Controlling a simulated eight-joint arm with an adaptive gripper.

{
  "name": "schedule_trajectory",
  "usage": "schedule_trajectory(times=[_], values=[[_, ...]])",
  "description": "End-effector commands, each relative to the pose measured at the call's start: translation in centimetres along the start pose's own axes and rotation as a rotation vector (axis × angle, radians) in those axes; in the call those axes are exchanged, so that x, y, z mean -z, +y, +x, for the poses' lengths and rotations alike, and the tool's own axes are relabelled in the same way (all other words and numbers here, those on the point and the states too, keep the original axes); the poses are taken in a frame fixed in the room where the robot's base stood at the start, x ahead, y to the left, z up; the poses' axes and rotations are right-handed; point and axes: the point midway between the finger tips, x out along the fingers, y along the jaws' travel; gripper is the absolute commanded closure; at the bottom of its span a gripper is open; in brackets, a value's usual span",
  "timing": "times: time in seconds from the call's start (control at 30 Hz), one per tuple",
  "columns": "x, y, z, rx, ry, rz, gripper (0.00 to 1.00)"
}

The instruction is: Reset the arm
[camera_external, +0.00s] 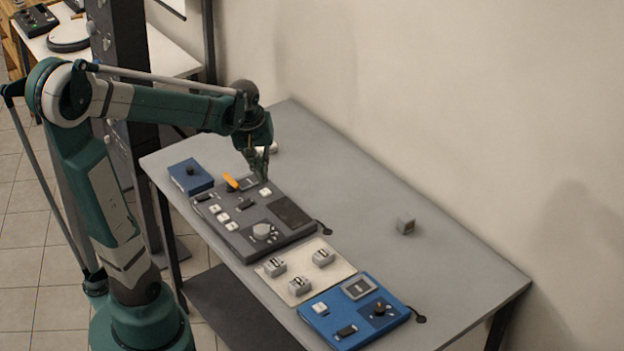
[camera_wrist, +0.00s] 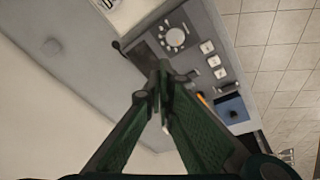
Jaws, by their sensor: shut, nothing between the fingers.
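My gripper (camera_external: 262,168) is shut and empty, pointing down over the far left part of the grey table. In the wrist view its green fingers (camera_wrist: 161,70) meet in the middle. In the external view it is above the back edge of a dark grey control panel (camera_external: 285,236), which has a dial (camera_external: 264,231), white buttons (camera_external: 222,217) and an orange piece (camera_external: 231,181). I cannot tell whether the fingertips touch the panel. The panel also shows in the wrist view (camera_wrist: 205,28), beyond the fingers.
A small blue box (camera_external: 186,180) sits left of the panel. A cream board (camera_external: 305,261) with grey blocks and a blue panel (camera_external: 335,321) lie to the right. The table (camera_external: 350,190) is clear between the panels and the wall.

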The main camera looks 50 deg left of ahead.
Motion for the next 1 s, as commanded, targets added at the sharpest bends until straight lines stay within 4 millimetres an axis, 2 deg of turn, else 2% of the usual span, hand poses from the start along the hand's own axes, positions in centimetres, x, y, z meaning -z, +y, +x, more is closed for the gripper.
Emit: schedule_trajectory(times=[0.03, 0.43, 1.0], values=[[-0.9, 0.3, -0.2, -0.009, 0.008, 0.03, 1.0], [-6.5, 2.3, -2.4, -0.089, 0.09, 0.283, 1.0], [-14.6, 3.5, -4.1, -0.195, 0.222, 0.634, 1.0]])
